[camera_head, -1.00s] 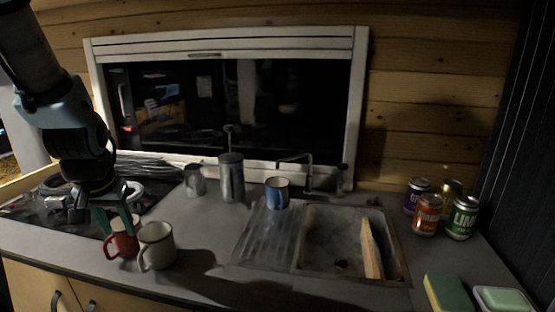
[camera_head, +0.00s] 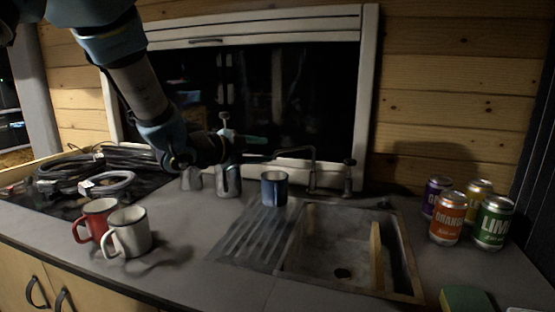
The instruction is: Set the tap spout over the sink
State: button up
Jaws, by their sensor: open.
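The metal tap (camera_head: 312,172) stands behind the sink (camera_head: 330,245), near the window frame. Its thin spout (camera_head: 292,152) reaches left from the upright, along the back of the counter toward the blue mug side rather than out over the basin. My gripper (camera_head: 262,148) is open, with its teal fingers pointing right, close to the left end of the spout. I cannot tell whether the spout end lies between the fingers or whether they touch it. The fingertips are small and dark against the window.
A blue mug (camera_head: 274,188) stands on the counter below the spout. A metal canister (camera_head: 229,182) is just under my gripper. A wooden board (camera_head: 377,256) leans in the sink. Several cans, including an orange one (camera_head: 447,226), stand right. Red (camera_head: 91,226) and white (camera_head: 134,234) mugs stand front left.

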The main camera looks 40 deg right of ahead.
aim_at(287, 149)
jog(key=p+x, duration=0.1)
jog(key=x, duration=0.2)
jog(key=p+x, duration=0.1)
jog(key=x, duration=0.3)
jog(key=s+p+x, duration=0.1)
jog(key=x, duration=0.3)
jog(key=shift+d+r, duration=0.15)
jog(key=shift+r, duration=0.05)
jog(key=shift+c, duration=0.2)
grip_shut()
dwell(0.9)
